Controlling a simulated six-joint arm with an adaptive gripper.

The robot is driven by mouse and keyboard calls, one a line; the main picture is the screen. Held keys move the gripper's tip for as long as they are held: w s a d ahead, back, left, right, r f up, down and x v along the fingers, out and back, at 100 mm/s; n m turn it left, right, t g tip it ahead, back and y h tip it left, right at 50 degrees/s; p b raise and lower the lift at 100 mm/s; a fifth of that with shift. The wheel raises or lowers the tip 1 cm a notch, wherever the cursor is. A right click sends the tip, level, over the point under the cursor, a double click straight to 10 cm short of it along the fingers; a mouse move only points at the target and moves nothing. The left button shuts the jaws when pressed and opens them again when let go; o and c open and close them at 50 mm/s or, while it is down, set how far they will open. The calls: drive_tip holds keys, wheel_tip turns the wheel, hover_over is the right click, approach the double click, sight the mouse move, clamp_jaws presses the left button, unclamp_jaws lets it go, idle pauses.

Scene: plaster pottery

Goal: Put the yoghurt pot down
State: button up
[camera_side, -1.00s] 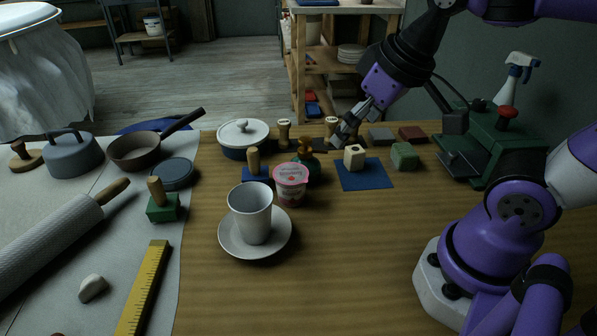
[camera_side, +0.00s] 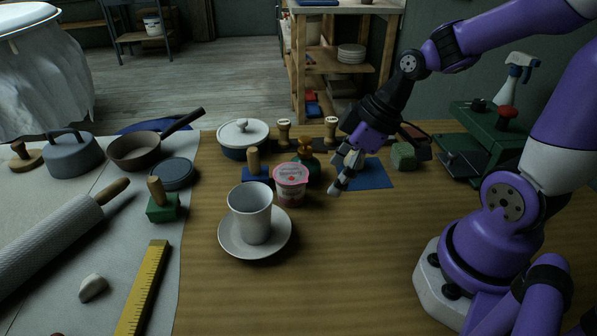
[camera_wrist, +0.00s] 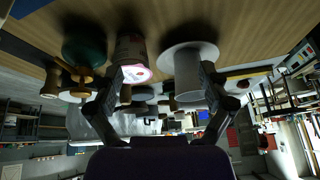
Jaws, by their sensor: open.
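The yoghurt pot (camera_side: 291,186), pink and white with a printed lid, stands upright on the wooden table, right of a white cup (camera_side: 251,212) on a saucer (camera_side: 231,242). My gripper (camera_side: 336,188) is open and empty, to the right of the pot and apart from it, low above the table near a blue mat (camera_side: 378,178). In the wrist view the picture is upside down; the pot (camera_wrist: 131,52) and the cup (camera_wrist: 189,78) show beyond the open fingers of my gripper (camera_wrist: 160,88).
A dark green bottle-like thing with an orange-brown top (camera_side: 306,160) stands just behind the pot. A green block (camera_side: 404,156) lies right of the blue mat. A stamp with a wooden handle (camera_side: 254,166) is behind the cup. The front middle of the table is clear.

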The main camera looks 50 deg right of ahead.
sight(290, 173)
drive_tip(key=f+y, duration=0.1)
drive_tip(key=w+f+n+t+y, duration=0.1)
drive_tip(key=f+y, duration=0.1)
drive_tip(key=shift+w+f+n, duration=0.1)
drive_tip(key=shift+w+n, duration=0.15)
drive_tip(key=shift+n, duration=0.05)
drive_tip(key=w+d+t, duration=0.1)
drive_tip(key=t, duration=0.1)
drive_tip(key=w+d+t+y, duration=0.1)
drive_tip(key=t, duration=0.1)
drive_tip(key=w+d+t, duration=0.1)
drive_tip(key=shift+t, duration=0.4)
drive_tip(key=shift+y, duration=0.3)
drive_tip(key=x, duration=0.7)
drive_tip(key=shift+w, duration=0.2)
drive_tip(key=c, duration=1.1)
drive_tip(key=shift+o, duration=0.2)
drive_tip(key=shift+r, duration=0.3)
